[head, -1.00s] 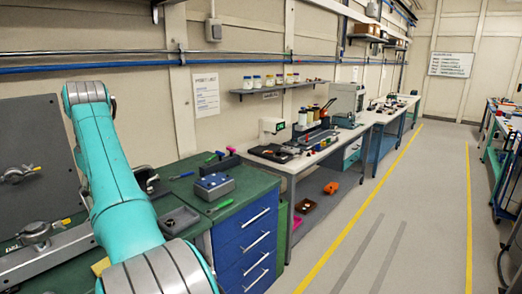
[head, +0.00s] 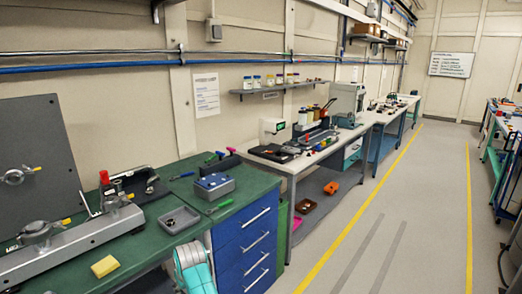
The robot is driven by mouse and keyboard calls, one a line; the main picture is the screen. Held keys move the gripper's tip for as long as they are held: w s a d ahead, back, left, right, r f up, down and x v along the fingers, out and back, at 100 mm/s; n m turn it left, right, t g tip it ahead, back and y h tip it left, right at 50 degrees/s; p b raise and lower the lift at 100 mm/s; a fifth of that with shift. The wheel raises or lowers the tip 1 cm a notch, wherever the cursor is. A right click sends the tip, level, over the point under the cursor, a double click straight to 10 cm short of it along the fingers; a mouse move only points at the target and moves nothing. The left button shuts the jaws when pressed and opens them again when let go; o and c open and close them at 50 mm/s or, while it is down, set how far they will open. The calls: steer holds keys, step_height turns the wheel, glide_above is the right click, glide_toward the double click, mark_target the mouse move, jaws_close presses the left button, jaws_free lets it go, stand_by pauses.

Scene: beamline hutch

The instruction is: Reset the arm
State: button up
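Only a small part of my arm (head: 194,268) shows in the head view, a teal and grey piece at the bottom edge in front of the green bench (head: 150,238). My gripper is not in the frame. I cannot tell whether it is open or shut, or whether it holds anything.
On the green bench are a grey rail fixture (head: 75,240), a yellow block (head: 105,266), a grey tray (head: 179,220) and a blue-topped box (head: 214,186). Blue drawers (head: 245,245) are at its right end. The floor aisle (head: 400,220) between the yellow lines is clear.

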steer(key=s+d+f+m+t, duration=0.1)
steer(key=s+d+f, duration=0.4)
steer(key=d+f, duration=0.35)
steer(key=s+d+f+m+t, duration=0.1)
steer(key=s+d+f+t, duration=0.1)
steer(key=s+d+f, duration=0.5)
steer(key=s+d+f+m+t, duration=0.1)
steer(key=s+d+f, duration=0.3)
steer(key=s+d, duration=0.3)
steer(key=s+d+f+m+t, duration=0.1)
steer(key=s+d+f, duration=0.3)
steer(key=s+d, duration=0.35)
steer(key=s+d+r+m+t, duration=0.1)
steer(key=s+d+r, duration=0.2)
steer(key=s, duration=0.3)
steer(key=s+d+r+t+h, duration=0.1)
steer(key=s+d+r, duration=0.15)
steer(key=s, duration=0.45)
steer(key=s+d+r+m+t, duration=0.1)
steer(key=s+d+r, duration=0.2)
steer(key=s, duration=0.3)
steer(key=s+d+r+m+t+h, duration=0.1)
steer(key=s+r, duration=0.6)
steer(key=r, duration=0.2)
steer(key=s+d+r+m+t+h, duration=0.1)
steer(key=s+d+r, duration=0.1)
steer(key=s+r, duration=0.4)
step_height(320, 180, up, 4)
steer(key=shift+s+d+r, duration=0.2)
steer(key=shift+s, duration=0.2)
